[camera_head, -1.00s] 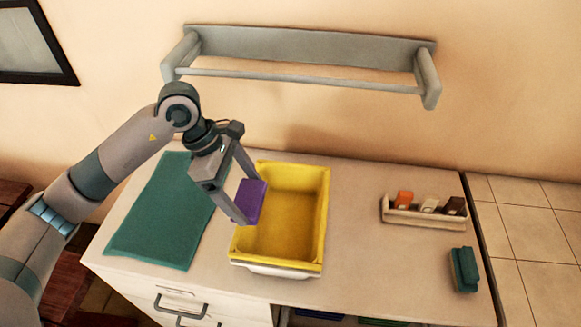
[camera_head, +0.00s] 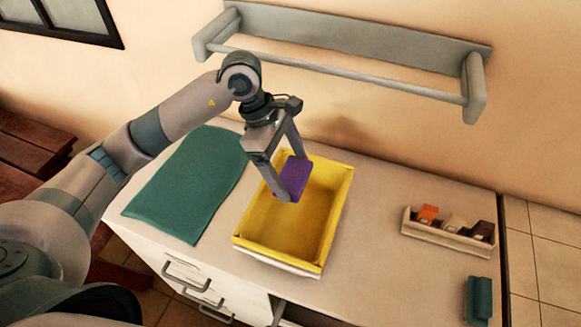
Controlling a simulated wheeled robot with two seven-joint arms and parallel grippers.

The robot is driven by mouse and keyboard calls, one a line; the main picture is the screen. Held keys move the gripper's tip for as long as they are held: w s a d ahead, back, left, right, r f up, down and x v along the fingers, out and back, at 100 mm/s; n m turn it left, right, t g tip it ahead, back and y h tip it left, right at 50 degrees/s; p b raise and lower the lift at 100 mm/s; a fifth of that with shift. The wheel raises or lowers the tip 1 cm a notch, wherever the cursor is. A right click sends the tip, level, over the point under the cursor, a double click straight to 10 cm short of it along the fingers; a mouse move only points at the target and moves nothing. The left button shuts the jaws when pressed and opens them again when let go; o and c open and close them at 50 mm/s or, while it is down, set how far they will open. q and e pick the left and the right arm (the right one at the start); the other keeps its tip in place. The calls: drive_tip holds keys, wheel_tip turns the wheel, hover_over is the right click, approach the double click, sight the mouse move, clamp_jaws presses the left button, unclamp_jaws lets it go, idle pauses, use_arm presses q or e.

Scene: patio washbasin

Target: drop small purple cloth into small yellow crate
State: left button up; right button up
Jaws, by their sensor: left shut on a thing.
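The small purple cloth (camera_head: 294,178) is a folded block held between the fingers of my left gripper (camera_head: 292,172). The gripper is shut on it and points down. The cloth appears over the yellow crate (camera_head: 341,212), above its left and back part; its exact height over the crate is hard to tell. The crate is open at the top and its visible floor is bare. The cloth and fingers hide part of the crate's left side. My right gripper is not in view.
A green mat (camera_head: 190,185) lies left of the crate. A small tray (camera_head: 447,236) with several small items stands at the right, with a green block (camera_head: 479,299) in front of it. A grey wall rail (camera_head: 350,70) is above the back of the counter.

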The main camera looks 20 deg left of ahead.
sight(290, 180)
use_arm(q)
drive_tip(key=shift+f+b, duration=0.3)
drive_tip(key=shift+f, duration=0.8)
drive_tip(key=shift+f+b, duration=0.5)
drive_tip(key=shift+f, duration=0.3)
drive_tip(key=shift+f+b, duration=0.3)
drive_tip(key=shift+f, duration=0.6)
drive_tip(key=o, duration=1)
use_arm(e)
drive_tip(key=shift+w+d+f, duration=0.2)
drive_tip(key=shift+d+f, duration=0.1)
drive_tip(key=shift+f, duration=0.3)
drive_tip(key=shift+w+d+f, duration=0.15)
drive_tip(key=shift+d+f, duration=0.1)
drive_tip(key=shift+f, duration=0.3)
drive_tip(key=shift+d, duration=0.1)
